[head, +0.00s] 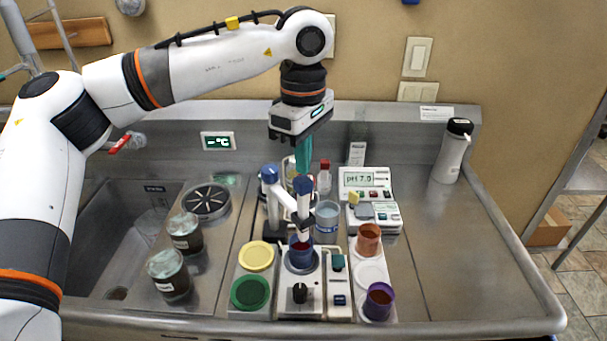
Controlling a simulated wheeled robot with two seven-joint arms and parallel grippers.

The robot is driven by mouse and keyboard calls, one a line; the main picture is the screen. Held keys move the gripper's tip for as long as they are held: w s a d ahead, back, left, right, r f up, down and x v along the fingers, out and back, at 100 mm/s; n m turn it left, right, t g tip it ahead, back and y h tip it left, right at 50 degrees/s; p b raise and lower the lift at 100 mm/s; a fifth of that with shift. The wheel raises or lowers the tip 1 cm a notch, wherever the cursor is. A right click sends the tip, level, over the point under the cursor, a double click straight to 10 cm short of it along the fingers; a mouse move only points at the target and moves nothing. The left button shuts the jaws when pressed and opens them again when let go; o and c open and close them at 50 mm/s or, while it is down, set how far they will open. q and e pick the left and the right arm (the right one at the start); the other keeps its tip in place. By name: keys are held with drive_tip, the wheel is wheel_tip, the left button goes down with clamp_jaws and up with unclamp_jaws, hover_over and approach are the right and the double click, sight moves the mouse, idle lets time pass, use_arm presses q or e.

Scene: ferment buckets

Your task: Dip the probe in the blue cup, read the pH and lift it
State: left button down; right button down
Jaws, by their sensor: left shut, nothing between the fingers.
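The blue cup (301,258) stands on a stirrer plate with a black knob. The probe (305,228) is a white upright body on a jointed holder arm (271,198) with blue joints. Its lower end reaches the mouth of the blue cup; how deep its tip sits is hidden. The pH meter (365,181) behind on the right shows what looks like "pH 7.0". My left gripper (304,170) points down with its teal fingers shut and empty, just above the holder's front blue joint. I cannot tell whether they touch it. My right gripper is out of view.
An orange-brown cup (368,239) and a purple cup (379,301) stand to the right, beside a white lid. Yellow (256,256) and green (250,292) discs lie to the left. Two dark jars (186,233) stand near the sink.

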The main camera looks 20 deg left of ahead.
sight(303, 180)
use_arm(q)
drive_tip(key=shift+f, duration=0.1)
idle(0.3)
drive_tip(key=shift+f+b, duration=2.6)
drive_tip(key=shift+f, duration=0.8)
drive_tip(key=shift+r, duration=0.15)
drive_tip(key=shift+r+p, duration=1.75)
drive_tip(key=shift+r, duration=0.65)
idle(1.7)
